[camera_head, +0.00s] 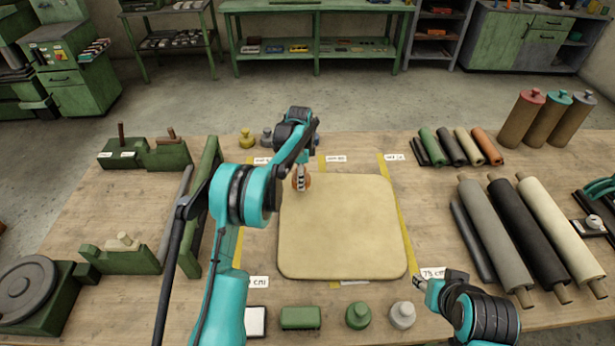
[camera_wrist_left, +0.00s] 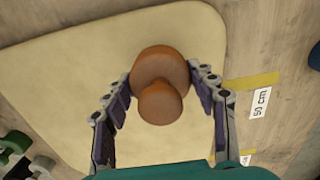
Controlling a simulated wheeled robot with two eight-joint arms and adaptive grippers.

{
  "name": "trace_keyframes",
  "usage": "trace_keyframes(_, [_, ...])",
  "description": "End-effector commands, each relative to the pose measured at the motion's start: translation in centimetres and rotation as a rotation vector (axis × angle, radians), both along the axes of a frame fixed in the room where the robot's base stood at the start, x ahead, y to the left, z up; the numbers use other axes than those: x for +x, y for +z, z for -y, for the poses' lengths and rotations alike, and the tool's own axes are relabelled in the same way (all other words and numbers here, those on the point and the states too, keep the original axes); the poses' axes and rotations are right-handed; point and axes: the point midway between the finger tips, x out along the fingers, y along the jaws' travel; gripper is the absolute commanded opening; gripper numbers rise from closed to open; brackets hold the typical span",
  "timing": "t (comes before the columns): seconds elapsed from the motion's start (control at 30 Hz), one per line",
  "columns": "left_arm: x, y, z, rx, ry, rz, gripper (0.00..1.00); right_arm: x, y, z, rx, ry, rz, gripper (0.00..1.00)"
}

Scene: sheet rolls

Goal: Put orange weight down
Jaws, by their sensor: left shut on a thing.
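The orange weight (camera_wrist_left: 160,75) has a wide round body and a smaller round knob. In the left wrist view it sits between the fingers of my left gripper (camera_wrist_left: 160,100), which is shut on it. In the head view the orange weight (camera_head: 302,181) is at the upper left corner of the cream sheet (camera_head: 345,235), partly hidden by the gripper (camera_head: 301,178). I cannot tell whether it touches the sheet. My right gripper (camera_head: 422,284) is near the front edge of the table, right of the sheet's lower corner; its opening is too small to tell.
A yellow weight (camera_head: 247,139) and a grey one (camera_head: 267,137) stand behind my left arm. A green weight (camera_head: 358,316) and a pale grey weight (camera_head: 402,315) stand at the front. Large rolls (camera_head: 525,235) lie at the right. A green rail (camera_head: 201,215) stands left.

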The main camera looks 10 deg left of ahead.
Motion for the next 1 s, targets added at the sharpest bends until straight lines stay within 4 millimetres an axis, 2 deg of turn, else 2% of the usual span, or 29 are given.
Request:
trace_keyframes(0.3, [0.0, -3.7, 0.0, 0.0, 0.0, 0.0, 0.0, 0.0, -1.4, 0.0, 0.0, 0.0, 0.0, 0.4])
trace_keyframes(0.7, [0.0, -4.1, 0.1, 0.0, 0.0, 0.0, 0.0, 0.0, -1.6, 0.0, 0.0, 0.0, 0.0, 0.4])
trace_keyframes(0.73, [0.0, -4.2, 0.1, 0.0, 0.0, 0.0, 0.62, 0.0, -1.5, 0.0, 0.0, 0.0, 0.0, 0.4])
trace_keyframes(0.8, [0.0, -4.1, 0.1, 0.0, 0.0, 0.0, 0.78, 0.0, -1.5, 0.0, 0.0, 0.0, 0.0, 0.4])
trace_keyframes(1.0, [0.0, -4.1, 0.1, 0.0, 0.0, 0.0, 0.78, 0.0, -1.5, 0.0, 0.0, 0.0, 0.0, 0.4])
